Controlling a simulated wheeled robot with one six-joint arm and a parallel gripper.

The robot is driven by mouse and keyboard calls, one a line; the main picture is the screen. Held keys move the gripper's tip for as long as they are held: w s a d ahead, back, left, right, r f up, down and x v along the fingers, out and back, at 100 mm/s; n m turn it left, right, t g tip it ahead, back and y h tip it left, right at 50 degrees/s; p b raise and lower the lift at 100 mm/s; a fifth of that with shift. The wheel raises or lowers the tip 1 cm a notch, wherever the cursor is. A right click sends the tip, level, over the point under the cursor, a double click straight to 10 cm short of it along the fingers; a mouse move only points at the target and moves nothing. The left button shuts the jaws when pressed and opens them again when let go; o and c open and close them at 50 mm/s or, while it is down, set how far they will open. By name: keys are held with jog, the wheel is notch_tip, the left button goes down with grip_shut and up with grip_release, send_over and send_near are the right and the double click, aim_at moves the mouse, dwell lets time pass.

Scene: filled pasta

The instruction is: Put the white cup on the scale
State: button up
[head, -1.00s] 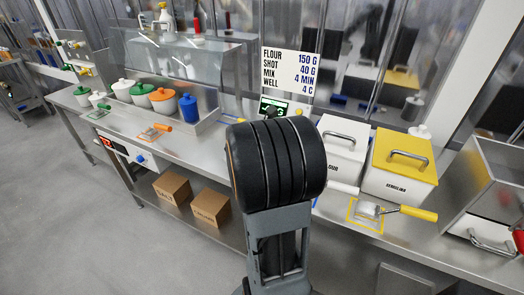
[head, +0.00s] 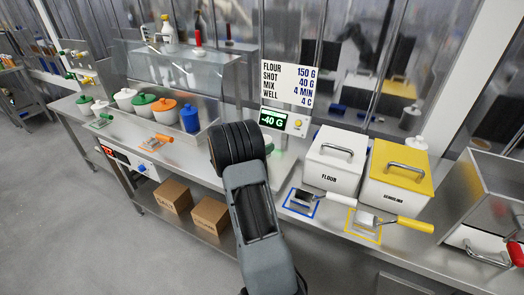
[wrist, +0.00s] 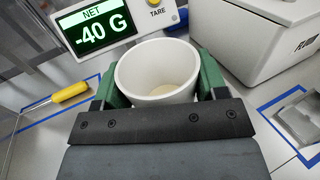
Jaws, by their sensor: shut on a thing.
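The white cup (wrist: 160,100) sits between the green fingers of my gripper (wrist: 161,80) in the wrist view. The gripper is shut on it, and the cup is close to upright with a little pale content at its bottom. The scale's display (head: 272,121) reads -40 G in the head view; it also shows in the wrist view (wrist: 92,29), just beyond the cup. The scale's plate is mostly hidden by my arm, and I cannot tell whether the cup touches it.
The white flour bin (head: 334,160) and the yellow-lidded semolina bin (head: 398,178) stand right of the scale. Scoops lie in blue (head: 300,202) and yellow (head: 364,224) outlines in front. Several lidded pots and a blue container (head: 189,113) stand left. A yellow-handled tool (wrist: 70,92) lies left of the cup.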

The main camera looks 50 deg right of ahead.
jog(key=f, duration=0.3)
jog(key=shift+w+f, duration=0.1)
jog(key=shift+w, duration=0.15)
jog(key=shift+f, duration=0.2)
jog(key=shift+f, duration=0.1)
jog(key=shift+f, duration=0.15)
jog(key=o, duration=1)
